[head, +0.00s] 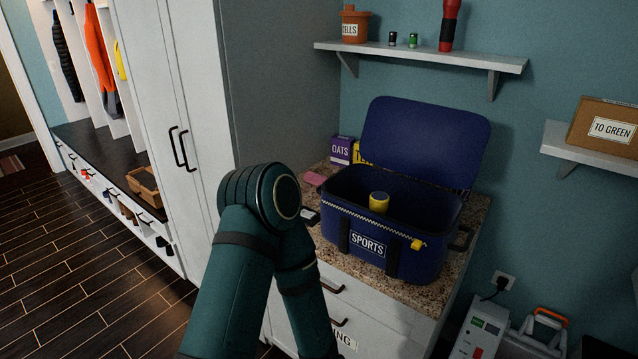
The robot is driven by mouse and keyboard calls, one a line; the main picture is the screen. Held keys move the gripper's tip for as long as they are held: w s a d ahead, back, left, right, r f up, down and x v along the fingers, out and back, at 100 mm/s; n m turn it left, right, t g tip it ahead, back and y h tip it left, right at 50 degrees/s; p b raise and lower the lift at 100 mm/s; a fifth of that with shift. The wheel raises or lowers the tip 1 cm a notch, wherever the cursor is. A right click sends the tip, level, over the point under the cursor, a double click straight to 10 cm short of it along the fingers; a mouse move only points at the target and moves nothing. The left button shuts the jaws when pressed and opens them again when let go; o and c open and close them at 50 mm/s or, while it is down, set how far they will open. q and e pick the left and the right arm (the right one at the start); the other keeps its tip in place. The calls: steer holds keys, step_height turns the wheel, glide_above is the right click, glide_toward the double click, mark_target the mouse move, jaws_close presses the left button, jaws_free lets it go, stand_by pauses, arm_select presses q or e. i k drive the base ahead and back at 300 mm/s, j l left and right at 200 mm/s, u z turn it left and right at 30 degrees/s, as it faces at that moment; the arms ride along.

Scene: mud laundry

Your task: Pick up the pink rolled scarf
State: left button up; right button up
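A small pink object (314,179) lies on the speckled counter (455,262), left of the blue SPORTS bag (385,245). It is too small to tell for sure whether it is the rolled scarf. The bag stands with its lid raised, and a yellow cylinder (379,202) shows inside. The rest of the bag's inside is dark, and its floor is hidden. One of my teal arms rises from the bottom edge and bends in front of the counter's left end. Neither of my grippers shows in the head view.
A purple OATS box (342,150) stands behind the pink object, and a small dark-and-white item (308,215) lies near the counter's left edge. A tall white cabinet (185,90) stands left. Wall shelves (430,58) hang above. Equipment (485,330) sits lower right. The wooden floor is open left.

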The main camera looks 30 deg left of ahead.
mark_target(311, 177)
steer(key=j+z, duration=0.15)
steer(key=j, duration=0.45)
steer(key=k+j+z, duration=0.15)
steer(key=j, duration=0.4)
steer(key=j+z, duration=0.2)
steer(key=j, duration=0.4)
steer(key=k, duration=0.05)
